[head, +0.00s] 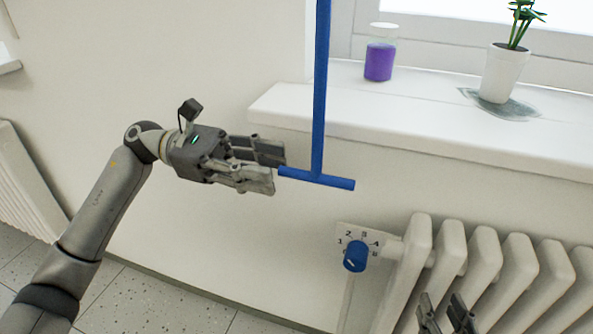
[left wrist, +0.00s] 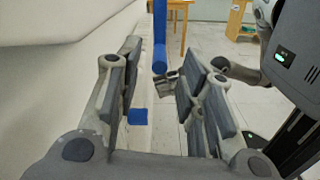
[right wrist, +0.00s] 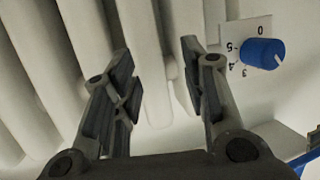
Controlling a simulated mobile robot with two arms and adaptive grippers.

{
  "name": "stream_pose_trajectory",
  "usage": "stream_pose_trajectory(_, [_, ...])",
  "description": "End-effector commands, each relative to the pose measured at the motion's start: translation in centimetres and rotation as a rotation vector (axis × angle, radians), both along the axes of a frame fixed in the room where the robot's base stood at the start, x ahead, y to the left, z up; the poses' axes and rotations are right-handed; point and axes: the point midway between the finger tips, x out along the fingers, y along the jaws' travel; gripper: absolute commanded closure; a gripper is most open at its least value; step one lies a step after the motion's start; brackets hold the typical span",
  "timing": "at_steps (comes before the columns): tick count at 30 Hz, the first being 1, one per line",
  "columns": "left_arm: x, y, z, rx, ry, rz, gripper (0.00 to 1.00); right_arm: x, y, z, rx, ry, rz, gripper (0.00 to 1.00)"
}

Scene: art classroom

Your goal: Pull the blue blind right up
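A blue pull rod (head: 319,90) hangs down in front of the wall and sill, with a T-shaped crossbar (head: 330,181) at its lower end. The blind itself is out of view. My left gripper (head: 279,170) is open, its fingertips close to the crossbar's left end; I cannot tell whether they touch it. In the left wrist view, the rod (left wrist: 160,30) stands beyond the open, empty-looking fingers (left wrist: 155,75). My right gripper (head: 446,312) is low by the radiator, and the right wrist view shows its fingers (right wrist: 157,75) open and empty.
A white windowsill (head: 400,115) holds a jar of purple liquid (head: 380,58) and a potted plant (head: 502,75). Below it are a white radiator (head: 480,262) and a blue thermostat knob (head: 355,256).

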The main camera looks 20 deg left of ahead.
Motion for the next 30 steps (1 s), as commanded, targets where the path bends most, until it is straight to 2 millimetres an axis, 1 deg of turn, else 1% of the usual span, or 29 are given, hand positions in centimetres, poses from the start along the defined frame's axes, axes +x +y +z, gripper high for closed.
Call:
stream_pose_trajectory(1, [0.1,1.0,0.0,0.001,0.002,0.002,0.65,0.0,0.0,0.0,0.000,0.000,0.000,0.60])
stream_pose_trajectory(3, [0.1,2.1,0.0,0.001,0.001,0.002,0.65,0.0,0.0,0.0,0.000,0.000,0.000,0.60])
stream_pose_trajectory(7, [0.1,3.6,0.0,0.000,0.001,0.001,0.65,0.0,0.0,0.0,0.000,0.000,0.000,0.60])
stream_pose_trajectory(12, [0.1,4.2,0.0,-0.001,-0.001,-0.002,0.65,0.0,0.0,0.0,0.000,0.000,0.000,0.60])
stream_pose_trajectory(21, [0.1,4.2,0.0,-0.006,0.006,-0.002,0.65,-0.1,-0.1,-0.2,-0.004,0.016,-0.001,0.60])
stream_pose_trajectory(23, [0.2,4.2,0.0,-0.021,0.023,-0.003,0.65,-0.3,-0.2,-0.7,-0.013,0.053,-0.003,0.60])
stream_pose_trajectory(26, [0.4,4.4,-0.1,-0.069,0.076,-0.007,0.65,-1.4,-0.8,-2.5,-0.043,0.178,-0.012,0.60])
stream_pose_trajectory(29, [0.6,4.8,-0.6,-0.141,0.154,-0.011,0.65,-3.6,-1.9,-5.3,-0.087,0.369,-0.025,0.60])
stream_pose_trajectory(30, [0.6,5.0,-0.9,-0.173,0.188,-0.012,0.65,-4.8,-2.4,-6.4,-0.106,0.452,-0.031,0.60])
